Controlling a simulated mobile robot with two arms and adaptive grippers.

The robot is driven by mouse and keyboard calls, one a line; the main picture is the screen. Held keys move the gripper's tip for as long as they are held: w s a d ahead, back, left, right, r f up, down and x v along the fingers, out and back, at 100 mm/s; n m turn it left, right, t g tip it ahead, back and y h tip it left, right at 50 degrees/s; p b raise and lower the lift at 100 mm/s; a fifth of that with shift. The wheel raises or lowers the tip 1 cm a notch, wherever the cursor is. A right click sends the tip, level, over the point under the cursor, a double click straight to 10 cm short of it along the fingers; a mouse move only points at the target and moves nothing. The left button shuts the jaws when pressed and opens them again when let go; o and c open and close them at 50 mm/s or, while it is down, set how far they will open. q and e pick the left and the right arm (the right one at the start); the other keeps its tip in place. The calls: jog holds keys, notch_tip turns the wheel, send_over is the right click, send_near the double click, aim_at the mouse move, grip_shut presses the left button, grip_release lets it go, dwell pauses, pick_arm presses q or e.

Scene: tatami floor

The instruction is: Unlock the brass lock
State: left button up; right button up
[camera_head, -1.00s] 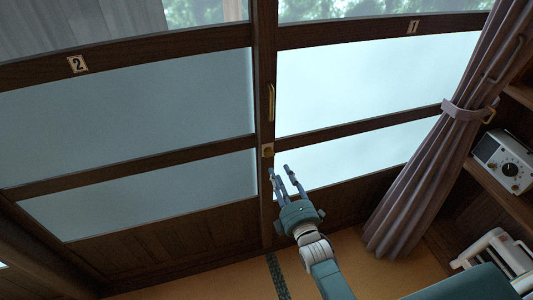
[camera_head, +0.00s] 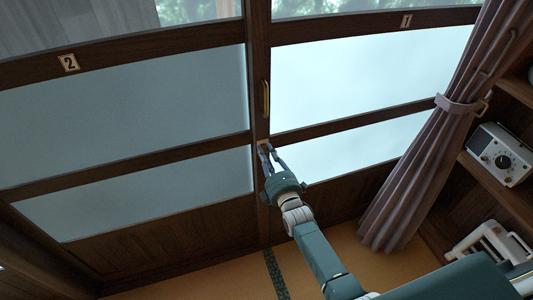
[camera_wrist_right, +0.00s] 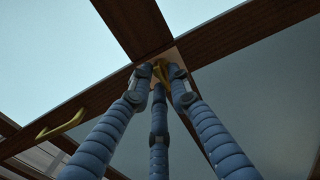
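The brass lock (camera_wrist_right: 160,72) is a small brass piece on a pale plate, mounted on the dark post where the two sliding doors meet. In the head view its plate (camera_head: 263,143) is mostly behind my fingers. My right gripper (camera_head: 267,148) is up at the lock. In the right wrist view its blue fingertips (camera_wrist_right: 159,77) surround the brass piece, one on either side and one below. The fingers are apart with the brass between them; I cannot tell whether they press on it. My left gripper is not in view.
A brass pull handle (camera_head: 265,98) sits above the lock on the same post. Frosted door 2 (camera_head: 125,110) is on the left, door 1 (camera_head: 345,90) on the right. A tied curtain (camera_head: 430,150) and a shelf with a radio (camera_head: 500,153) stand right.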

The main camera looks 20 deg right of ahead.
grip_shut()
jog(key=shift+m, duration=0.3)
jog(key=m, duration=0.3)
jog(key=shift+f+m, duration=0.1)
jog(key=shift+m, duration=0.2)
jog(key=m+b, duration=0.1)
jog(key=m, duration=0.3)
jog(key=shift+d+m, duration=0.15)
jog(key=shift+m, duration=0.15)
jog(key=shift+f+m+b, duration=0.2)
jog(key=shift+m+b, duration=0.3)
jog(key=shift+m, duration=4)
